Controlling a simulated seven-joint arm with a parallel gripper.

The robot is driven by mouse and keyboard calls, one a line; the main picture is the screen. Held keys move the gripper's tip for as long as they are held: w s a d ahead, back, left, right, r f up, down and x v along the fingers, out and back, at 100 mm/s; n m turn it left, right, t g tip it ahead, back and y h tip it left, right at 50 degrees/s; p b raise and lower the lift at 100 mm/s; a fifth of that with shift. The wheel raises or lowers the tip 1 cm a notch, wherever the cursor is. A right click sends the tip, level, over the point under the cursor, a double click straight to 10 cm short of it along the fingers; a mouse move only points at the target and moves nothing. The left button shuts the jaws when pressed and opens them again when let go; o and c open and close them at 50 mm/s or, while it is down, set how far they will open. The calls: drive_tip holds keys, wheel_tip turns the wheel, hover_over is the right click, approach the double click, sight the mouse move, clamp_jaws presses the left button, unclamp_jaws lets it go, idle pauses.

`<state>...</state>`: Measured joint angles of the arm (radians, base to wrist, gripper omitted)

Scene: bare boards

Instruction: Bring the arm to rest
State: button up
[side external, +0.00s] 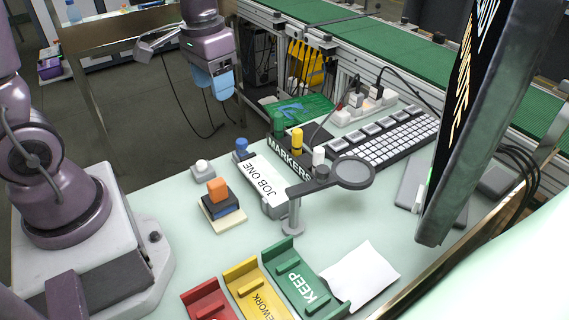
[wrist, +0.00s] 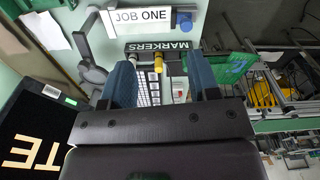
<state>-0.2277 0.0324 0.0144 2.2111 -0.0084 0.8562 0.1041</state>
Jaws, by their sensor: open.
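My gripper (side external: 222,98) hangs at the upper left of the side external view, raised beyond the far left edge of the bench (side external: 140,185). Its two blue fingers overlap in that view. In the wrist view my gripper (wrist: 162,72) shows its fingers wide apart, with nothing held between them. The JOB ONE block (wrist: 142,22) and the MARKERS rack (wrist: 158,46) appear beyond the fingertips there, apart from them.
The bench holds a magnifier (side external: 353,173), a block stack (side external: 220,203), a keyboard (side external: 385,138) and red, yellow and green trays (side external: 300,281). A monitor (side external: 478,110) stands right. A green conveyor (side external: 400,45) runs behind. Loose cables hang below the gripper.

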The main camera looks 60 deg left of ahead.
drive_tip(key=s+d+r+m+t, duration=0.1)
drive_tip(key=s+d+r+t, duration=0.4)
drive_tip(key=s+d+r, duration=0.2)
drive_tip(key=shift+s+r+m, duration=0.3)
drive_tip(key=shift+s+r, duration=0.8)
drive_tip(key=shift+r, duration=0.3)
